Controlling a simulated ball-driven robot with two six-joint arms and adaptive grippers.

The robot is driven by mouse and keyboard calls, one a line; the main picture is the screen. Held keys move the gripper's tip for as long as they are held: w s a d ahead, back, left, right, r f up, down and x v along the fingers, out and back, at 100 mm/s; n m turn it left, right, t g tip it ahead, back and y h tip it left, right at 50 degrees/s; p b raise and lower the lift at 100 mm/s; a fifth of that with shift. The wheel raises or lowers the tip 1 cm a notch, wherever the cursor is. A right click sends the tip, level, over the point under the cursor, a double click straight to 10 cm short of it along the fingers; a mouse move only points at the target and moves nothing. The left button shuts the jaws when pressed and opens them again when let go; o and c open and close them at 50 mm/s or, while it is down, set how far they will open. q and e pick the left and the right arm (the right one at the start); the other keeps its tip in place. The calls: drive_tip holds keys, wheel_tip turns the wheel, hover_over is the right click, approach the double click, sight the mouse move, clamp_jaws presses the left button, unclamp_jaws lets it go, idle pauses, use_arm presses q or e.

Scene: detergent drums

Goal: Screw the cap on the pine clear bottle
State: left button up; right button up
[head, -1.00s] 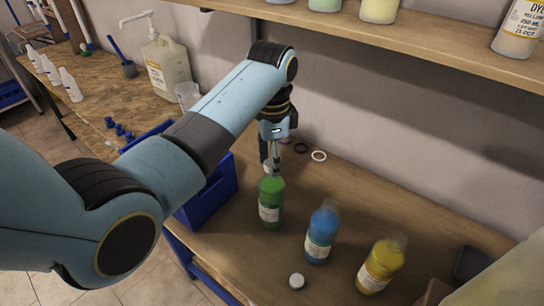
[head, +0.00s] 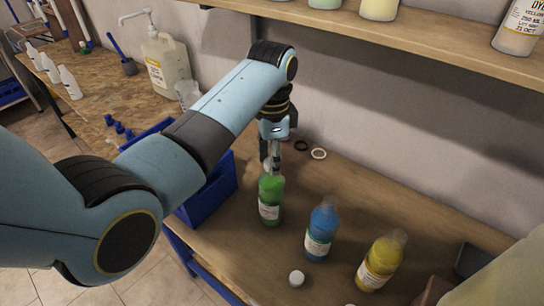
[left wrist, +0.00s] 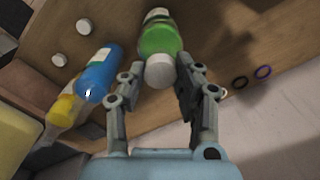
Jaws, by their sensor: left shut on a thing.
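The clear bottle with green liquid (head: 270,205), which I take as the pine one, stands upright on the wooden bench. It also shows in the left wrist view (left wrist: 158,38). My left gripper (head: 271,165) points down over its top. Its fingers are shut on a white cap (left wrist: 159,71), which sits at the mouth of the green bottle. Whether the thread is engaged cannot be seen. My right gripper is in neither view.
A blue bottle (head: 321,235) and a yellow bottle (head: 380,266) stand to the right. A loose white cap (head: 296,278) lies in front. Rings (head: 318,154) lie behind. A blue crate (head: 208,198) is left, and a shelf (head: 400,28) overhangs the back.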

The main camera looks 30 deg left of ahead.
use_arm(q)
drive_tip(key=shift+f, duration=0.1)
drive_tip(key=m, duration=0.5)
drive_tip(key=shift+m, duration=0.4)
drive_tip(key=m, duration=0.4)
drive_tip(key=shift+s+f+m, duration=0.1)
drive_tip(key=shift+m, duration=0.7)
